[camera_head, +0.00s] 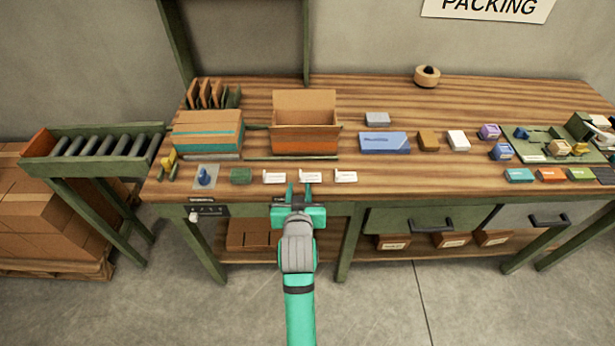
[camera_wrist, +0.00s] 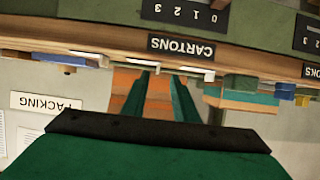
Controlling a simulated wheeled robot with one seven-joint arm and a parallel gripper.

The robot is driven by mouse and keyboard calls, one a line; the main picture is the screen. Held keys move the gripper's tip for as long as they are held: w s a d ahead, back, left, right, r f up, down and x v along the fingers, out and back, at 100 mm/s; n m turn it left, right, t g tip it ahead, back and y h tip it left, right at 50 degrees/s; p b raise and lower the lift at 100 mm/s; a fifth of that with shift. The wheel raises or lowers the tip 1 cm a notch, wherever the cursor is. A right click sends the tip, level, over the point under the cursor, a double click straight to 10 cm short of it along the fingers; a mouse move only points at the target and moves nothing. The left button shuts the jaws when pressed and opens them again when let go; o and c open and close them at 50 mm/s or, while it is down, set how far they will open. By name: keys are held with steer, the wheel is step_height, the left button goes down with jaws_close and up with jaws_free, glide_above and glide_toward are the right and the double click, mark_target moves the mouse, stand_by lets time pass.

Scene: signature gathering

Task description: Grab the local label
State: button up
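Three small white label cards lie in a row near the front edge of the packing table: a left card (camera_head: 273,177), a middle card (camera_head: 310,176) and a right card (camera_head: 346,176). Their print is too small to read, so I cannot tell which is the local label. My gripper (camera_head: 299,190) is at the table's front edge, just in front of the middle card, its fingers apart and nothing seen between them. The wrist view is upside down; there the fingers (camera_wrist: 159,88) point toward the table edge, and the cards show edge-on as thin white strips.
A green block (camera_head: 241,176) and a blue-handled stamp (camera_head: 205,177) stand left of the cards. An open carton (camera_head: 305,138) is behind them. A blue box (camera_head: 384,142) lies behind right. Bare wood lies right of the cards.

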mark_target(300, 186)
steer(key=x, duration=0.5)
steer(key=shift+w+d+r, duration=0.15)
steer(key=shift+w+r, duration=0.1)
steer(key=shift+w, duration=0.1)
steer(key=shift+s, duration=0.1)
jaws_close()
